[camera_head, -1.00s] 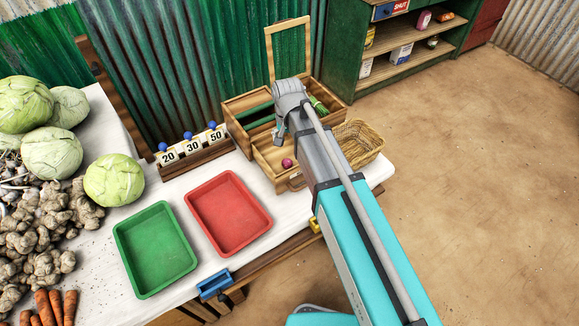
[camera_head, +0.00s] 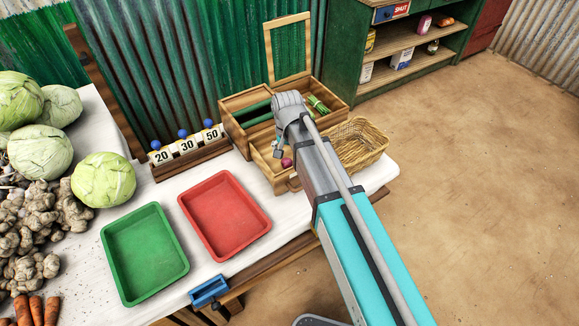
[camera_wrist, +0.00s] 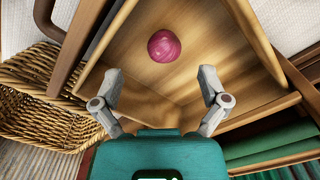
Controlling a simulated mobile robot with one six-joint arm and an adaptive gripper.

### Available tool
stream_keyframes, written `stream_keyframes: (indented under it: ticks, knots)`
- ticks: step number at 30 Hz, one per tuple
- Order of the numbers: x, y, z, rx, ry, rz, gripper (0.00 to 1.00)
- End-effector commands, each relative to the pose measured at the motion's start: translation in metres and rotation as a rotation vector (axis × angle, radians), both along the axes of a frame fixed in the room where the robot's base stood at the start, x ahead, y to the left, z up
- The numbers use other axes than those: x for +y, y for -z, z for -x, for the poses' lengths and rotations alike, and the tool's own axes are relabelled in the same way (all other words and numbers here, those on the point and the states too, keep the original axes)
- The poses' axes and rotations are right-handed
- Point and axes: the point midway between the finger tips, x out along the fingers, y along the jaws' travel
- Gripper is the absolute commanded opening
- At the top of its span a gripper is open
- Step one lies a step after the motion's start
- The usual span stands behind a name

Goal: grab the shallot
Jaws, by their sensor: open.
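The shallot (camera_wrist: 164,46) is a round purple-pink bulb lying on the bare wooden floor of an open drawer (camera_wrist: 215,25). In the head view the shallot (camera_head: 286,162) shows small beside my gripper. My gripper (camera_wrist: 161,85) is open and empty, with its two grey fingers apart. In the wrist view the shallot lies beyond the fingertips, roughly centred between them, and nothing touches it. In the head view my gripper (camera_head: 280,150) points down over the drawer, and my arm hides part of the drawer and box.
The wooden box (camera_head: 240,103) with a raised lid frame holds green goods behind the drawer. A wicker basket (camera_head: 372,137) stands close on the right. A red tray (camera_head: 225,215) and a green tray (camera_head: 145,253) lie to the left. Drawer walls surround the shallot.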

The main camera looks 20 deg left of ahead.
Motion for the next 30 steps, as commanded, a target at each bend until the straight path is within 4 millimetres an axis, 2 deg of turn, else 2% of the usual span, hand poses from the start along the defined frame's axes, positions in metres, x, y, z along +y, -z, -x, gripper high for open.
stream_keyframes:
  ticks: [14,30]
  knots:
    - [0.001,0.003,0.0,0.0,-0.001,0.0,0.94]
    - [0.006,0.039,-0.005,0.0,-0.001,0.0,0.94]
